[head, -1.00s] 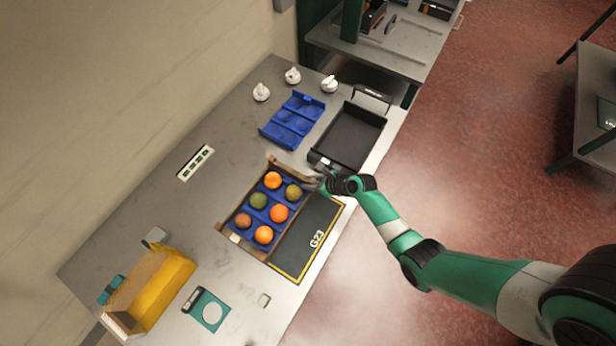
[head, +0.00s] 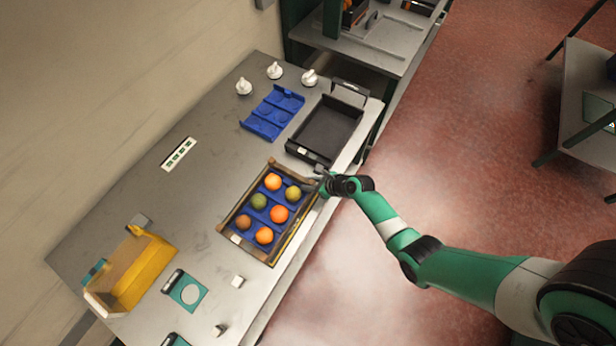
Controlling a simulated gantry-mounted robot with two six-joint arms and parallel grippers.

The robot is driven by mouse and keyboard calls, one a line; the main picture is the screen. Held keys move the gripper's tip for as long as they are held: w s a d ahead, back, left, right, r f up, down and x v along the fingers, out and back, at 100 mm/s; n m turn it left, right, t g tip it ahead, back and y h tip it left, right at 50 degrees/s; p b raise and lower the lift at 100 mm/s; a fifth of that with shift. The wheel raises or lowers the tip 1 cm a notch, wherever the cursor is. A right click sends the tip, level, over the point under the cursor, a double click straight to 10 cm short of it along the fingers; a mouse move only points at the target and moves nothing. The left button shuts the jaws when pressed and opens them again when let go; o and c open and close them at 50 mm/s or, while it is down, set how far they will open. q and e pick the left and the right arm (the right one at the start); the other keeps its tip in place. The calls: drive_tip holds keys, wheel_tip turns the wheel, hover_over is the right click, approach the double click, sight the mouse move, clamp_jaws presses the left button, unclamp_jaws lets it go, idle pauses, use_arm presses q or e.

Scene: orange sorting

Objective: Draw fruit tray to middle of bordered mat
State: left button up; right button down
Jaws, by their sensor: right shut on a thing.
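The fruit tray (head: 251,251) is a brown-walled crate with a blue insert holding several orange and green fruits. It lies flat over most of the dark bordered mat (head: 296,234). Only a strip of the mat with its yellow border shows along the tray's right side; the rest is hidden under the tray. My right gripper (head: 318,179) is shut on the tray's wall at its upper right corner. The exact grip is small and partly hidden. My left gripper is not in view.
An empty black tray (head: 326,131) lies just above the fruit tray, near my right gripper. A blue insert (head: 273,112) and white knobs (head: 275,71) are farther back. A yellow bin (head: 146,270) stands lower left.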

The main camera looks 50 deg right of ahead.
drive_tip(key=c, duration=0.6)
unclamp_jaws()
drive_tip(key=shift+o, duration=0.2)
drive_tip(key=shift+s+r, duration=0.2)
drive_tip(key=shift+r, duration=0.15)
drive_tip(key=p+v, duration=0.6)
drive_tip(key=v, duration=0.4)
drive_tip(key=shift+s+r+p, duration=0.2)
drive_tip(key=shift+s+p, duration=0.15)
drive_tip(key=shift+p, duration=0.05)
